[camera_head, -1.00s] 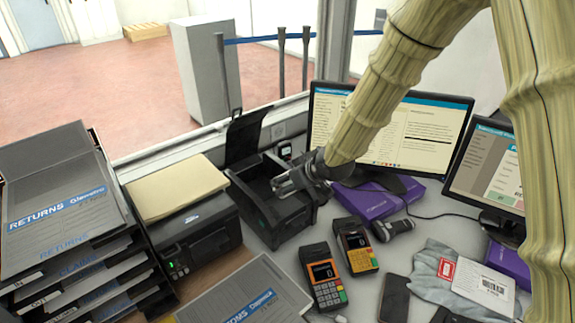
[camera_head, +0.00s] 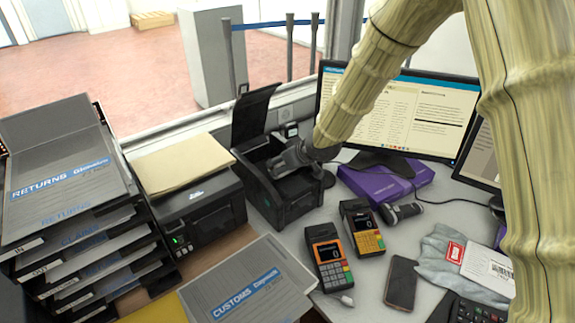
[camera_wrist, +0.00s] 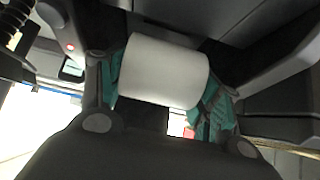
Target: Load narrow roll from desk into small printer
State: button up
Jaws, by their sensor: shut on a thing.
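The small printer (camera_head: 280,205) is a black box on the desk with its lid (camera_head: 253,115) standing open at the back. My gripper (camera_head: 282,168) reaches down into its open top from the right. In the wrist view my gripper (camera_wrist: 165,85) is shut on the narrow roll (camera_wrist: 163,71), a white cylinder held between teal finger pads. Dark printer walls surround the roll there. The roll is hidden in the head view, so I cannot tell whether it touches the bottom of the bay.
A larger black printer (camera_head: 195,215) with a folder on top stands close to the left. Two card terminals (camera_head: 328,255) (camera_head: 361,228) stand in front. A purple box (camera_head: 385,180) and a monitor (camera_head: 400,120) are to the right. Stacked trays (camera_head: 70,200) fill the far left.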

jog(key=shift+w+a+f, duration=0.2)
jog(key=shift+w+f, duration=0.05)
jog(key=shift+f, duration=0.1)
jog(key=shift+w+a+f+b, duration=0.3)
jog(key=shift+f+b, duration=0.1)
jog(key=shift+f, duration=0.5)
jog(key=shift+w+a+f+b, duration=0.2)
jog(key=shift+w+f+b, duration=0.15)
jog(key=shift+f, duration=0.55)
jog(key=shift+w+a+f+b, duration=0.3)
jog(key=shift+f+b, duration=0.1)
jog(key=shift+f, duration=0.5)
jog(key=o, duration=1.2)
jog(key=v, duration=1.2)
jog(key=shift+d, duration=0.1)
